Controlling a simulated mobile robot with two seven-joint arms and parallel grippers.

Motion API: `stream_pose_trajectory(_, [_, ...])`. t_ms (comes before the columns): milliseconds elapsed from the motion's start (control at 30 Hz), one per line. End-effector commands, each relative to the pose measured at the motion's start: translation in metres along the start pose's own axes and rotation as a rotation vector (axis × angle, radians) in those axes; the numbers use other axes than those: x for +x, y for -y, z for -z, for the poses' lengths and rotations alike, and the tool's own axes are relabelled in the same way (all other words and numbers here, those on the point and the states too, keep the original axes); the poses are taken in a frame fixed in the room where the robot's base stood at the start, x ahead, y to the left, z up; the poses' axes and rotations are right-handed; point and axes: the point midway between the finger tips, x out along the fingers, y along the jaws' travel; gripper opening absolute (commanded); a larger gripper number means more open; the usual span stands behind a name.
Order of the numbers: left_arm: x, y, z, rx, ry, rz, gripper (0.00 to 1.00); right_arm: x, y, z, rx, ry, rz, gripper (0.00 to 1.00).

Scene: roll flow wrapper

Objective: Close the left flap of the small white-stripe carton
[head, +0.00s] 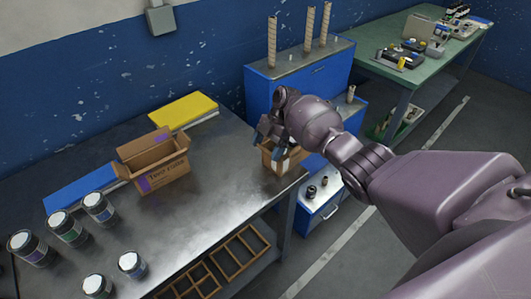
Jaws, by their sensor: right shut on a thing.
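The small white-stripe carton (283,165) stands at the right edge of the dark metal table, with a white stripe on its front face. My right gripper (264,138) reaches over it from the right, with its fingers at the carton's upper left side. It is shut on part of the carton, but the fingers and wrist hide the flaps, so I cannot tell how the left flap stands. My left gripper is not in view.
A larger open carton (163,178) with a purple patch stands left of the small one. A yellow binder (183,110), a blue binder (80,195) and several paint cans (130,265) lie or stand on the table (215,205). A blue cabinet (315,85) stands behind.

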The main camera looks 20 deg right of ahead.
Motion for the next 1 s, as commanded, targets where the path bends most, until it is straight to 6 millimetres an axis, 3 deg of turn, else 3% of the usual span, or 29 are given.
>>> stream_pose_trajectory(300, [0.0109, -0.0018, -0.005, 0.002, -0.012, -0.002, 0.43, -0.0025, 0.0002, -0.0045, 0.001, -0.102, 0.0, 0.57])
stream_pose_trajectory(767, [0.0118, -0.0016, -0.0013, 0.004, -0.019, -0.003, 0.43, -0.0041, 0.0004, -0.0041, 0.001, -0.114, 0.001, 0.57])
stream_pose_trajectory(800, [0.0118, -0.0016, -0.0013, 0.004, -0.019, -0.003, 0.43, -0.004, 0.0004, -0.0041, 0.001, -0.114, 0.001, 0.86])
stream_pose_trajectory(900, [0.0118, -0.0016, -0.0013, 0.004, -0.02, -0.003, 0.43, -0.004, 0.0004, -0.0041, 0.001, -0.114, 0.001, 1.0])
stream_pose_trajectory(1000, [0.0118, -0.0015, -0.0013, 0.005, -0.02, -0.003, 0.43, -0.004, 0.0003, -0.004, 0.001, -0.114, 0.001, 1.0])
